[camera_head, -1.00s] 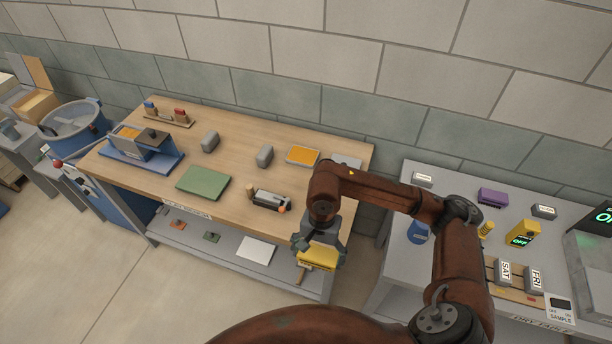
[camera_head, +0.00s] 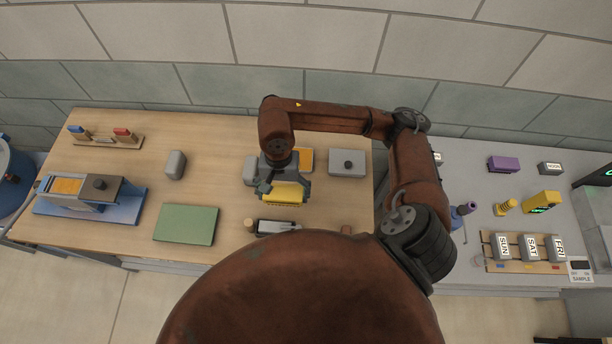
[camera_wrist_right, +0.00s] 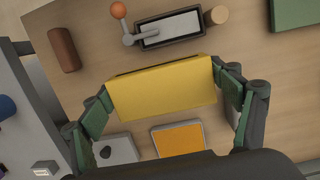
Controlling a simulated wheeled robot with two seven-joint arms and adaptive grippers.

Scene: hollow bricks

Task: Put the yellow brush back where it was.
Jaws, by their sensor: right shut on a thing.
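The yellow brush (camera_head: 284,194) is in my right gripper (camera_head: 282,188), held over the wooden table (camera_head: 226,200). In the right wrist view the brush (camera_wrist_right: 160,87) shows as a yellow block between the two green-padded fingers (camera_wrist_right: 165,100), which are shut on it. Its underside is hidden there. An orange pad (camera_head: 306,158) lies behind the brush, and a grey box with a dark knob (camera_head: 347,164) stands to the pad's right. A dark tray with a handle (camera_head: 277,227) lies in front of the brush. My left gripper is not in view.
A green mat (camera_head: 186,224) and a grey block (camera_head: 175,165) lie left of my gripper; another grey block (camera_head: 251,170) is close beside it. A brown cylinder (camera_wrist_right: 64,50) lies near the table's right edge. A grey side table (camera_head: 470,240) holds several labelled blocks.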

